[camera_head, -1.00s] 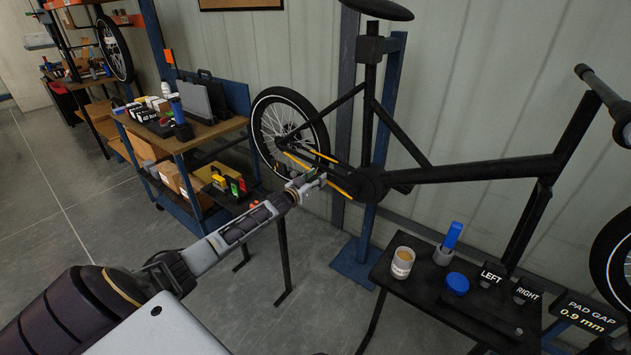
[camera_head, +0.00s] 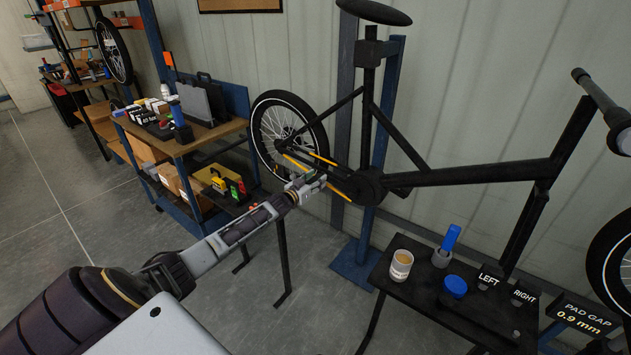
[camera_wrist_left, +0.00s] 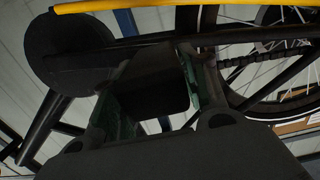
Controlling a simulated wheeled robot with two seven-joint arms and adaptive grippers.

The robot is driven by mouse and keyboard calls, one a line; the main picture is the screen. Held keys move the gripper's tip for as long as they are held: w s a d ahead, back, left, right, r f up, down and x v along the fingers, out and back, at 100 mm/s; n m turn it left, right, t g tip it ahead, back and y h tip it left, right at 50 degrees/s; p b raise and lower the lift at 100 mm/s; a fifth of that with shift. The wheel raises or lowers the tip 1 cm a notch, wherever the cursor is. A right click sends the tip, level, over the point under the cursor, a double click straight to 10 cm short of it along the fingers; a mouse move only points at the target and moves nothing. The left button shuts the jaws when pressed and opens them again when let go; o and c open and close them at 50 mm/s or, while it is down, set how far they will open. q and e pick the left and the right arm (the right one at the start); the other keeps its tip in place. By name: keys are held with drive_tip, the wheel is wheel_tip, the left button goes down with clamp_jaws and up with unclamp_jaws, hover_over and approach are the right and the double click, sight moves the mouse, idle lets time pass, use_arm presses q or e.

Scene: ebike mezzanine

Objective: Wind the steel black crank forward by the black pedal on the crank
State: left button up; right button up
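The black e-bike frame (camera_head: 470,172) stands against the wall, with its dark round crank hub (camera_head: 368,187) low in the middle. My left gripper (camera_head: 312,184) is just left of this hub, in front of the chain area. In the left wrist view, the round hub (camera_wrist_left: 68,52) is at upper left, and the dark crank (camera_wrist_left: 150,46) runs right from it. The black pedal (camera_wrist_left: 158,82) sits between the greenish fingers of my left gripper (camera_wrist_left: 155,100), which appear closed against its sides. The arm partly hides crank and pedal in the head view. My right gripper is out of view.
Yellow-orange bars (camera_head: 297,163) run beside the rear wheel (camera_head: 262,130). A small black table (camera_head: 420,298) at lower right holds a cup (camera_head: 401,265), a blue-handled tool (camera_head: 450,240) and a blue-topped item (camera_head: 455,287). A workbench (camera_head: 212,132) stands behind at left.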

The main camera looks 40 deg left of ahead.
use_arm(q)
drive_tip(key=o, duration=0.3)
drive_tip(key=shift+s, duration=0.2)
drive_tip(key=s, duration=1.1)
drive_tip(key=shift+s+a+r, duration=0.2)
drive_tip(key=shift+s+r, duration=0.05)
drive_tip(key=shift+r, duration=0.05)
idle(0.8)
idle(0.5)
